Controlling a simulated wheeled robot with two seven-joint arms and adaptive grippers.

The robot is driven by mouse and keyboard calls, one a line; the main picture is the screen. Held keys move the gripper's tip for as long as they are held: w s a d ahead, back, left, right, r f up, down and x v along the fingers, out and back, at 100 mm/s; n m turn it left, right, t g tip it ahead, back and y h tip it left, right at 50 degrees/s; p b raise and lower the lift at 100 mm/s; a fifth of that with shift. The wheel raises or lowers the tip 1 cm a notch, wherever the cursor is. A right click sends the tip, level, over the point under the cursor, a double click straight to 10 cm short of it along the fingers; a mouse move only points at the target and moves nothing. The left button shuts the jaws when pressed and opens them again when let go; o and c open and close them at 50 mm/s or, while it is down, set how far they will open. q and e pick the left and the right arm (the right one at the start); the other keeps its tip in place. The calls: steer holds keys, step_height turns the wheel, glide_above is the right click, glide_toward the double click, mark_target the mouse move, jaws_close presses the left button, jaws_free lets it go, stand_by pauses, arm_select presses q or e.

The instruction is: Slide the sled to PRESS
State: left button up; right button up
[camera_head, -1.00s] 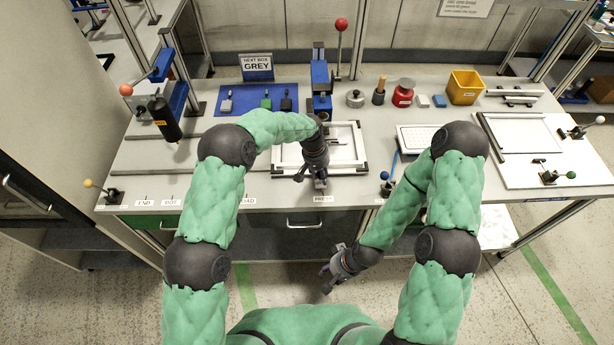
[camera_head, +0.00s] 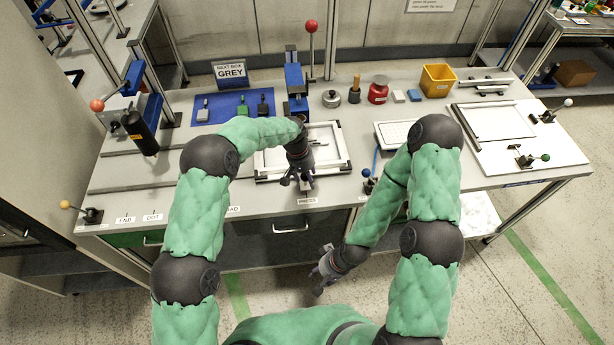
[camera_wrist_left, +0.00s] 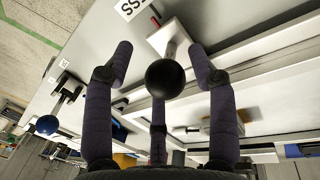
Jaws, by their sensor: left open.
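The sled, a white frame with black corners (camera_head: 343,148), lies on the bench in front of the blue press (camera_head: 295,85). The PRESS label (camera_head: 307,201) is on the bench's front edge, in line with the sled. My left gripper (camera_head: 301,183) is over the sled's front edge, near the label. In the left wrist view a black ball knob (camera_wrist_left: 165,79) on a metal stem sits between its spread fingers, with a visible gap on both sides. My right gripper (camera_head: 322,277) hangs in front of the bench, below its edge; its finger opening is unclear.
A white perforated tray (camera_head: 392,135) and a small blue-knobbed lever (camera_head: 367,180) are right of the sled. A yellow bin (camera_head: 437,80) and red container (camera_head: 378,90) stand behind. The bench left of the sled is mostly clear, with slots running across it.

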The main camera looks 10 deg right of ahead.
arm_select(q)
step_height(320, 180, up, 12)
steer(key=a, duration=0.2)
steer(key=shift+w+f, duration=0.15)
steer(key=shift+w, duration=0.1)
stand_by(0.5)
